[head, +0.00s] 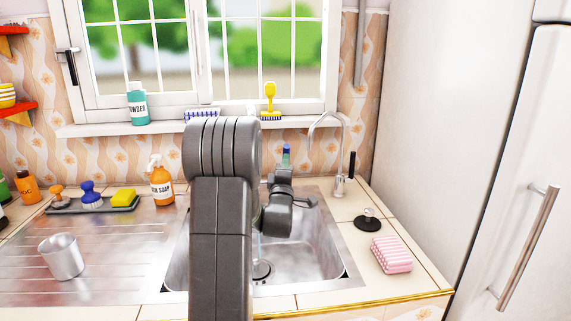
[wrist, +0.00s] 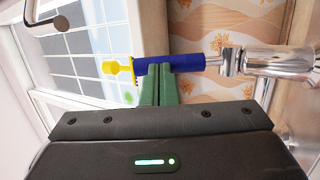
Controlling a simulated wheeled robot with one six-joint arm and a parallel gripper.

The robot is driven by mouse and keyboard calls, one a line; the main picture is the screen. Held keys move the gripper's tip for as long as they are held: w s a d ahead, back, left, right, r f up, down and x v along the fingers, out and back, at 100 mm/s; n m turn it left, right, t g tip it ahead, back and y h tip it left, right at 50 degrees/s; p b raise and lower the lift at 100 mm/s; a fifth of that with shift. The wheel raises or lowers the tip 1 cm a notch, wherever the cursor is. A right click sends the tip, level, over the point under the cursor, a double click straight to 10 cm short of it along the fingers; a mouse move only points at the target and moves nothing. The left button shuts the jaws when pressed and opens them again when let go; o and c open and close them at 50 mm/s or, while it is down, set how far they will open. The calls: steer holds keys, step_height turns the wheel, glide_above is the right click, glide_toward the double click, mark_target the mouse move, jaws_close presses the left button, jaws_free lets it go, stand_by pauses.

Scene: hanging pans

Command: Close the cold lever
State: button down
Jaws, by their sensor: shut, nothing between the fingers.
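The cold lever (wrist: 178,65) is a blue cylinder joined to a chrome tap fitting (wrist: 262,63) in the wrist view. In the head view its blue tip (head: 287,147) shows just above my arm, roughly upright. My gripper (wrist: 157,72) has green fingers pressed together with nothing between them. The fingertips overlap the lower edge of the blue lever near its free end; I cannot tell if they touch it. In the head view my gripper (head: 286,160) is over the back of the sink, and my arm hides the lever's base.
A chrome tap spout (head: 323,119) curves up at the sink's back right, with a dark lever (head: 352,164) beside it. The sink (head: 320,262) is partly hidden by my arm. A soap bottle (head: 162,185), a metal cup (head: 62,257) and a pink sponge (head: 391,254) stand around it.

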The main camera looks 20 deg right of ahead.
mark_target(285, 152)
steer(key=r+g+p, duration=0.1)
steer(key=w+g+y+p, duration=0.1)
steer(key=w+r+n+g+y+p, duration=0.1)
steer(key=shift+w+d+r+p, duration=0.15)
steer(key=shift+d+r+p, duration=0.15)
steer(key=shift+p, duration=0.05)
steer(key=shift+w+d, duration=0.1)
steer(key=shift+w, duration=0.35)
steer(key=shift+r, duration=0.1)
steer(key=shift+w+r, duration=0.1)
steer(key=shift+r, duration=0.05)
steer(key=shift+b, duration=0.3)
